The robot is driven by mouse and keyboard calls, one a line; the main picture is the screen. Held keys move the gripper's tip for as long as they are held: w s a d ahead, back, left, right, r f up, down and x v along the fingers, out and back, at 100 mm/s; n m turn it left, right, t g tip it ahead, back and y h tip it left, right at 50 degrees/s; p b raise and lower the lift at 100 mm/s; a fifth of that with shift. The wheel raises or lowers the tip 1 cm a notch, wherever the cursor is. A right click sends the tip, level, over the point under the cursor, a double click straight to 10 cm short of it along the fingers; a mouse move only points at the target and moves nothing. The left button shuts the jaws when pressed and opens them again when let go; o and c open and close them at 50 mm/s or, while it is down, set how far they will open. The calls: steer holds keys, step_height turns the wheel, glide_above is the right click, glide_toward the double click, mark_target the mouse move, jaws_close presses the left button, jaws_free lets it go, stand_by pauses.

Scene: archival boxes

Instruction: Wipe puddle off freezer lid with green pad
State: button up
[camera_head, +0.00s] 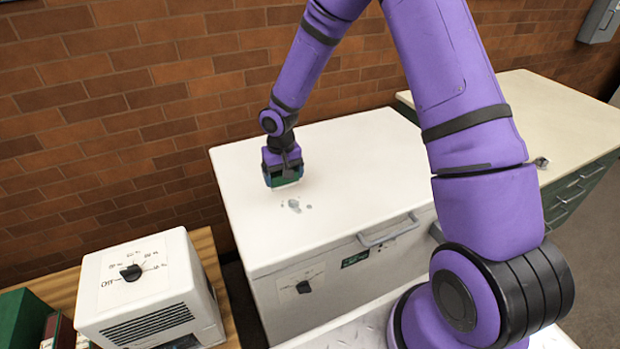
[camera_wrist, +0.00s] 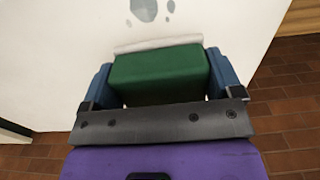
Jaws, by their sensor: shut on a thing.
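The white freezer lid (camera_head: 350,170) lies flat in the middle of the head view. A small grey puddle (camera_head: 294,205) with a few separate drops lies on its left part; it also shows at the top of the wrist view (camera_wrist: 145,8). My gripper (camera_head: 284,177) points down over the lid, just behind the puddle. It is shut on the green pad (camera_wrist: 160,75), whose blue-fingered hold shows on both sides in the wrist view. A pale layer runs along the pad's far edge. I cannot tell whether the pad touches the lid.
A white box with a dial (camera_head: 140,285) stands on a wooden surface at the lower left. The freezer handle (camera_head: 388,232) sticks out at the front. A cream-topped cabinet (camera_head: 545,120) stands to the right. A brick wall (camera_head: 130,100) is behind. The lid is otherwise clear.

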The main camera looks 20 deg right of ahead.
steer(key=shift+r, duration=1.25)
